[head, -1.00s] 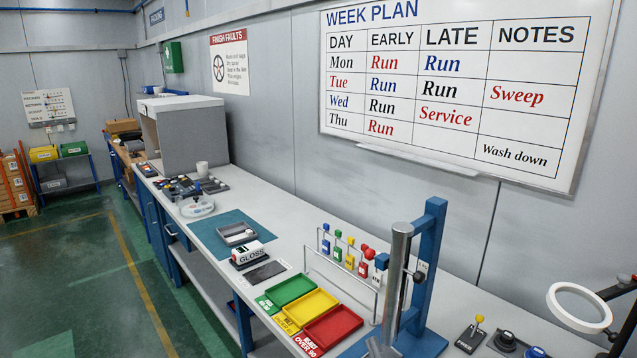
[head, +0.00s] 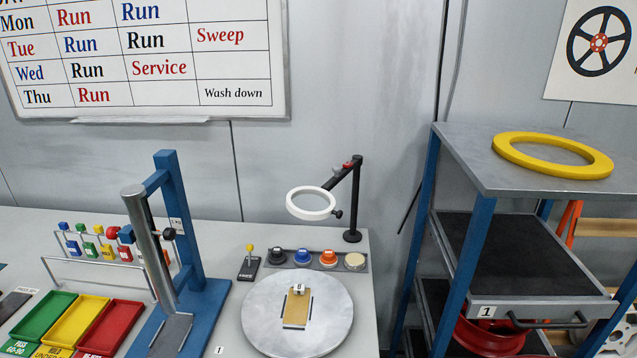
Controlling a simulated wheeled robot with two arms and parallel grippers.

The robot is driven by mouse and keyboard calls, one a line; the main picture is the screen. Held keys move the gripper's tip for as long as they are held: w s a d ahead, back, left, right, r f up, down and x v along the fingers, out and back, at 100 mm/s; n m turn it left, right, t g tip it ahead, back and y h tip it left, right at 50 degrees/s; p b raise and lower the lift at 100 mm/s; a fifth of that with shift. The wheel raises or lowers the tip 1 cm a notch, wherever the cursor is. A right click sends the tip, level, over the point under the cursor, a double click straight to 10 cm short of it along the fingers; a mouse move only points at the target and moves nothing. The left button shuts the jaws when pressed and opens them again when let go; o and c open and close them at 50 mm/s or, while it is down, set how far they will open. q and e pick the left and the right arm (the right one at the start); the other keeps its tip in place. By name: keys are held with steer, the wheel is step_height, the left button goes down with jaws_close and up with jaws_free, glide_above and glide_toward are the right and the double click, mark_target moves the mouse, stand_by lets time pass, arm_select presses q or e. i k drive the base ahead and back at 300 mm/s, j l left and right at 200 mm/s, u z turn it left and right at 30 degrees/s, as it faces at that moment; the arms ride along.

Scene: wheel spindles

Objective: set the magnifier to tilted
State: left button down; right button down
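The magnifier (head: 311,216) is a white ring on a black jointed arm (head: 345,190), at the back right of the bench. The ring hangs above the row of knobs and looks roughly level, though its exact angle is hard to tell. A black knob (head: 338,214) sits at the ring's right side. A small red and grey part (head: 348,165) sits near the top of the arm. Neither of my grippers is in view.
A round grey turntable (head: 265,315) with a small wooden block stands in front of the magnifier. A blue stand with a metal cylinder (head: 150,245) is to the left, beside green, yellow and red trays (head: 108,328). A shelf rack (head: 470,225) stands at the right, past the bench end.

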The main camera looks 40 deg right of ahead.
mark_target(321, 192)
steer(key=z, duration=1.15)
